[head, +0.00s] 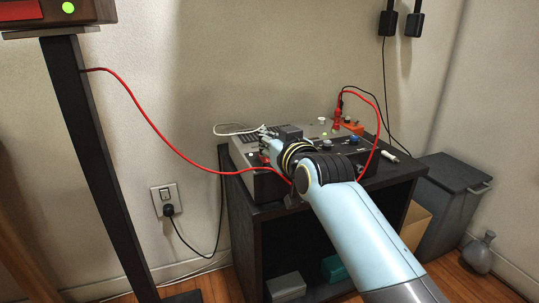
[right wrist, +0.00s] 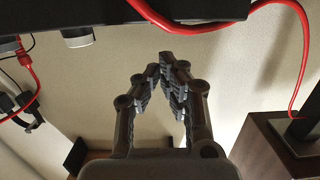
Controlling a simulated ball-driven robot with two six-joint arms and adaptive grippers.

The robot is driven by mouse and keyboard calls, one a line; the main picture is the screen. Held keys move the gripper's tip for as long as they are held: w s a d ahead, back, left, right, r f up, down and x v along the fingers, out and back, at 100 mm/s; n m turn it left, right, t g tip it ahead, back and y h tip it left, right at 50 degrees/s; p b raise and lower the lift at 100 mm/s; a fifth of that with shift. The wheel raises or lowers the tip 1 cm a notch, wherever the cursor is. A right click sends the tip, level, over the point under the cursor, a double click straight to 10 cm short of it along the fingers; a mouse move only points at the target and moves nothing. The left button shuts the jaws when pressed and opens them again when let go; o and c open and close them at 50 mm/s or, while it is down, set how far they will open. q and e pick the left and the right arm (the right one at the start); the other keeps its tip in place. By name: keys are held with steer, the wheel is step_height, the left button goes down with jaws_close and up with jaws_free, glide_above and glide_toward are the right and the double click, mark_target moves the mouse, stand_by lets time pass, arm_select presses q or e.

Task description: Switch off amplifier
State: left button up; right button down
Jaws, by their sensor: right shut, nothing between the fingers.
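The amplifier (head: 244,146) is a grey and black box with knobs, lying on top of a dark cabinet. My right arm reaches in from the lower right and hides much of its front. My right gripper (head: 268,143) is at the left part of the amplifier, its fingers partly hidden by the wrist. In the right wrist view the gripper (right wrist: 166,60) is shut and empty, its tips just short of the amplifier's dark edge (right wrist: 190,17). A round knob (right wrist: 76,38) shows to the left of the fingers there. I cannot tell whether the tips touch anything. My left gripper is not in view.
A red cable (head: 160,133) runs from the black stand (head: 95,160) to the amplifier, and loops near the gripper. The dark cabinet (head: 246,225) has open shelves. A grey bin (head: 447,205) stands right of it. A wall socket (head: 165,198) holds a black plug.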

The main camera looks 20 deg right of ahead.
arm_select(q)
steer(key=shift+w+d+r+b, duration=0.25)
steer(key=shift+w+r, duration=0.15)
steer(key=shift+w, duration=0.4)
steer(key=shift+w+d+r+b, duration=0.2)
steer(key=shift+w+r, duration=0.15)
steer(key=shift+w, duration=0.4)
arm_select(e)
steer(key=shift+w+f, duration=0.1)
steer(key=shift+f, duration=0.9)
steer(key=g+p, duration=0.1)
steer(key=p, duration=0.3)
steer(key=shift+w+r, duration=0.15)
steer(key=shift+w, duration=0.05)
steer(key=shift+f+b, duration=0.45)
step_height(320, 180, up, 5)
steer(key=p, duration=0.5)
steer(key=shift+s+r, duration=0.15)
steer(key=shift+r, duration=0.05)
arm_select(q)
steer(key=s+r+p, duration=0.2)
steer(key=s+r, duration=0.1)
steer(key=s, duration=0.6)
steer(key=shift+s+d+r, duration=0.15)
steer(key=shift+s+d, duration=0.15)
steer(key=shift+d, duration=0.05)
arm_select(e)
steer(key=v, duration=0.9)
steer(key=shift+r, duration=0.2)
